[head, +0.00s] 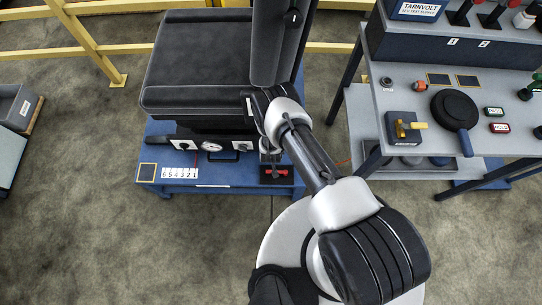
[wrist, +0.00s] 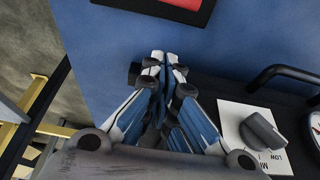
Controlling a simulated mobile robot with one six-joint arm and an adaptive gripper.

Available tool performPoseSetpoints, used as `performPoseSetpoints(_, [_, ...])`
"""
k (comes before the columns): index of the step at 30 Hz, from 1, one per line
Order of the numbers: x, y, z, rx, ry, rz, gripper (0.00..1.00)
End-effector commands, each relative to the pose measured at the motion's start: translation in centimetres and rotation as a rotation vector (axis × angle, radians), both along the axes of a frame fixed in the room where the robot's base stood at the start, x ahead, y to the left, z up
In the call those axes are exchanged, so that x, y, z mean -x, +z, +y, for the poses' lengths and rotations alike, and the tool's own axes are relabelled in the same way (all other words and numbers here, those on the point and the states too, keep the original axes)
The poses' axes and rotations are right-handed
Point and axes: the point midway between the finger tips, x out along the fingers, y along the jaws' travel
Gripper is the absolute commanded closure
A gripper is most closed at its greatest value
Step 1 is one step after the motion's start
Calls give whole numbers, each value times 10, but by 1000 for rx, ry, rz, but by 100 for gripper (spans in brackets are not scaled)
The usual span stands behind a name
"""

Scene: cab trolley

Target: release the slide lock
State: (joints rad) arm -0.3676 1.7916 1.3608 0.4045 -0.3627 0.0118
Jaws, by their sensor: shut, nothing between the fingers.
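A black seat (head: 195,60) stands on a blue base (head: 215,175). A black control strip runs along its front. No part is clearly labelled as the slide lock. A red handle-like piece (head: 275,172) lies in a black frame at the base's right front; a red panel in a black frame shows at the top of the wrist view (wrist: 185,4). My gripper (wrist: 163,58) is shut and empty at the end of the black strip. A small dark knob-like part (wrist: 134,73) shows just left of the fingertips; contact cannot be told. In the head view my gripper (head: 270,157) is mostly hidden by the arm.
A grey knob on a white label (wrist: 262,130), a black bar handle (wrist: 285,75) and a gauge (head: 210,146) sit on the strip. A grey workbench (head: 440,175) with tools stands right. A yellow rail (head: 85,40) runs behind. Floor at left front is clear.

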Motion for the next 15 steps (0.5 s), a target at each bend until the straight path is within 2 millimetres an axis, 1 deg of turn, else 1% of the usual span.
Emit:
performPoseSetpoints(1, [-4,-17,0,-1,-2,-1,100])
performPoseSetpoints(4, [-11,-35,-1,0,-1,-1,100])
performPoseSetpoints(5, [-9,-38,0,0,1,1,100])
performPoseSetpoints(6, [2,-34,0,2,3,6,100])
performPoseSetpoints(9, [15,-35,1,1,4,3,100])
performPoseSetpoints(12, [23,-36,1,1,2,2,100])
performPoseSetpoints(15, [27,-37,1,0,0,0,100])
